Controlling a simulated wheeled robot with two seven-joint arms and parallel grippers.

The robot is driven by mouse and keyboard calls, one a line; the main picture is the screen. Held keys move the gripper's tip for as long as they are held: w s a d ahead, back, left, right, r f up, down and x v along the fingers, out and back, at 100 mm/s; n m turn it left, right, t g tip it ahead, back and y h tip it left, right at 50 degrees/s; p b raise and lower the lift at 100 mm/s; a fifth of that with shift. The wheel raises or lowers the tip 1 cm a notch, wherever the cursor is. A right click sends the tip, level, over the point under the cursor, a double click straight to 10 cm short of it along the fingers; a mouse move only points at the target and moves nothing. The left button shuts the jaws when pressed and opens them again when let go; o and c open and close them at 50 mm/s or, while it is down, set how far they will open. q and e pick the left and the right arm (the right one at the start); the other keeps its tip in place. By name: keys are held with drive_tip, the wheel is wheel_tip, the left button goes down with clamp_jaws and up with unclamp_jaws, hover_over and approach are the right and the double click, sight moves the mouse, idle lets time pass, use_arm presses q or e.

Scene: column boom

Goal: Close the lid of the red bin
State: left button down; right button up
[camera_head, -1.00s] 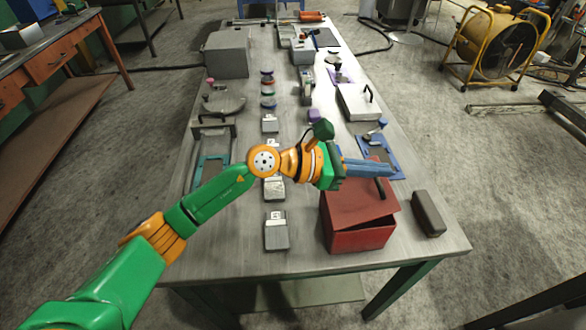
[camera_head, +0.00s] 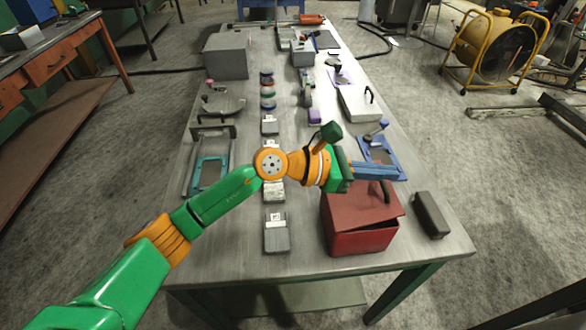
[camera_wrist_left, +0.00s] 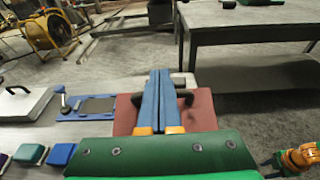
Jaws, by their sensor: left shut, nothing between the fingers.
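The red bin (camera_head: 358,243) stands at the near right part of the table. Its red lid (camera_head: 352,208) lies over the top, slightly tilted, with its right front corner jutting past the body. A dark bar handle (camera_head: 386,192) is on the lid. My left gripper (camera_head: 402,173) is shut and empty, its blue fingers over the far part of the lid. In the left wrist view the shut fingers (camera_wrist_left: 160,75) cross in front of the lid (camera_wrist_left: 204,112) and handle (camera_wrist_left: 185,95). I cannot tell whether they touch it.
A dark block (camera_head: 430,214) lies right of the bin, near the table's edge. A blue frame (camera_head: 380,152) lies behind the bin, with a white box (camera_head: 358,105) farther back. Several grey blocks (camera_head: 276,236) line the table's middle. The near left tabletop is bare.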

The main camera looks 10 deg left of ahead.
use_arm(q)
drive_tip(key=shift+w+d+f+b, duration=0.1)
drive_tip(key=shift+d+f+b, duration=0.25)
drive_tip(key=shift+f+b, duration=0.15)
idle(1.8)
drive_tip(key=shift+r, duration=0.1)
